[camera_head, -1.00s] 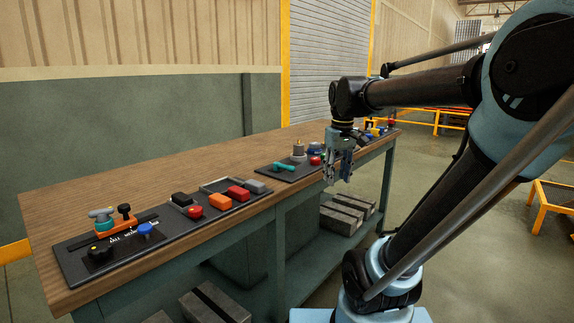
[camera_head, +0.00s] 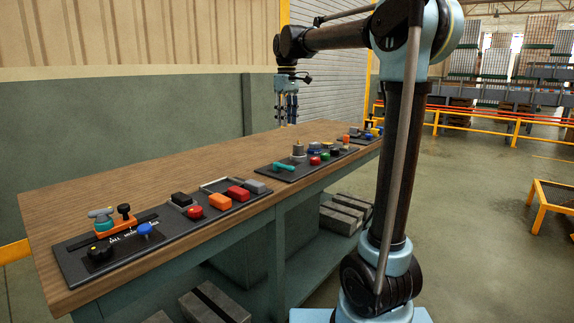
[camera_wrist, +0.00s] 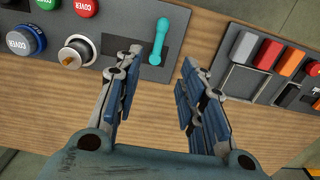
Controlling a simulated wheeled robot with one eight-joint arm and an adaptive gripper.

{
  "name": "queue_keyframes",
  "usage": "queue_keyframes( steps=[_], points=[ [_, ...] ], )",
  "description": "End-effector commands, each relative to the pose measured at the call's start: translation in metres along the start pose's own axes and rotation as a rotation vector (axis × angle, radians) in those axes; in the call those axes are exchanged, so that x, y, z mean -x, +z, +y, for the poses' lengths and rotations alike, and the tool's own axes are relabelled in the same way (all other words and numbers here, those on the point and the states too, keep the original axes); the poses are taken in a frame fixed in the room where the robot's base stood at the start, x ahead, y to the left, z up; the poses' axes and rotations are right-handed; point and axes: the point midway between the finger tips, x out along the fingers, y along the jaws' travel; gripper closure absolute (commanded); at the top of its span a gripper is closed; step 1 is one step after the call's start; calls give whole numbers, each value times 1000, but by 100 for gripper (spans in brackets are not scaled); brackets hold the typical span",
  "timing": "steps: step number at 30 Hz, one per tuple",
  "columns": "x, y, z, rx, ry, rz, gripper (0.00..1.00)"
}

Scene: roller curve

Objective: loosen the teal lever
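The teal lever (camera_head: 284,167) is a small bar on the middle dark panel, near the table's front edge. In the wrist view the teal lever (camera_wrist: 160,38) shows whole, between and just beyond my fingertips in the picture. My gripper (camera_wrist: 159,62) is open, with nothing between its fingers. In the head view my gripper (camera_head: 287,118) hangs pointing down, well above the tabletop and apart from the lever. A second teal part, a rounded knob (camera_head: 103,222), sits on an orange block on the near left panel.
The middle panel also holds a grey cylinder with a brass tip (camera_wrist: 76,53) and several round buttons. The panel to its left has red (camera_head: 239,193), orange and black rocker blocks. The wooden table (camera_head: 150,181) behind the panels is bare.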

Motion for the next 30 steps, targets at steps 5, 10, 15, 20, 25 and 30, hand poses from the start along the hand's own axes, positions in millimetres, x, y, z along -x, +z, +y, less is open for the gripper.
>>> queue_keyframes(
  steps=[5, 10, 15, 20, 25, 30],
  points=[
    [-20, 0, 0, 0, 0, 0, 63],
    [-49, 0, 0, 0, 0, 0, 63],
    [-79, 0, 0, -1, 0, 0, 63],
    [-106, 0, 0, -1, 0, 0, 63],
    [-135, 0, 0, -1, 0, 0, 63],
    [-157, 0, 0, -1, 0, 0, 63]
  ],
)
